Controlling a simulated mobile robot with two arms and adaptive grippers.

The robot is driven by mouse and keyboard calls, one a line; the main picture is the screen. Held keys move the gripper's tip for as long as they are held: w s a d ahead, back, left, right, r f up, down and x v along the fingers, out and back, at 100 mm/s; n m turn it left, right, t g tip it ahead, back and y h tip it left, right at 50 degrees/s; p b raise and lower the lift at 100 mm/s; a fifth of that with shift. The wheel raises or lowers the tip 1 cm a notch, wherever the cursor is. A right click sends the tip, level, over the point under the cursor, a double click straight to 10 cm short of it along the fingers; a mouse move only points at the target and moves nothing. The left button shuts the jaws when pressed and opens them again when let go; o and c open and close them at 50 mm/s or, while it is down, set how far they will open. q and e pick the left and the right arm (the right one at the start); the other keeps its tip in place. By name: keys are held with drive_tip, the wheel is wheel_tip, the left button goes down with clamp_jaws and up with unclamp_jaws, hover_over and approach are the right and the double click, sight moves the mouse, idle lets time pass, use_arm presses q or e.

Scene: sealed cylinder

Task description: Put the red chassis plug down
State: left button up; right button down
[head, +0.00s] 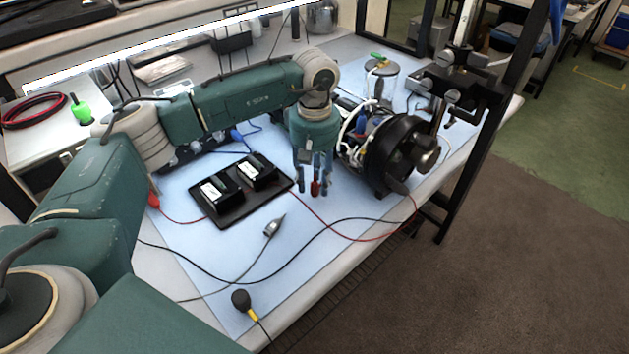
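My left gripper (314,187) points down over the blue mat, between the black battery tray and the open cylinder. Its two fingers stand apart. A small red plug (315,189) shows between them, with a visible gap to the left finger. I cannot tell whether the plug rests on the mat. Another red plug (153,200) lies at the mat's left edge on a red cable. The cylinder (390,155) lies on its side, with a black round end and wires showing inside. My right gripper is not in view.
The battery tray (232,215) holds two black blocks. A grey pointed connector (274,225) and a black knob-like plug (241,300) lie in front. Black and red cables cross the mat (330,262). A clear jar (381,82) and a dark clamp fixture (455,90) stand at the back right.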

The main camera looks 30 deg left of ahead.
sight(315, 182)
use_arm(q)
wheel_tip(315, 182, up, 11)
drive_tip(key=b, duration=0.2)
drive_tip(key=shift+r, duration=0.2)
idle(0.4)
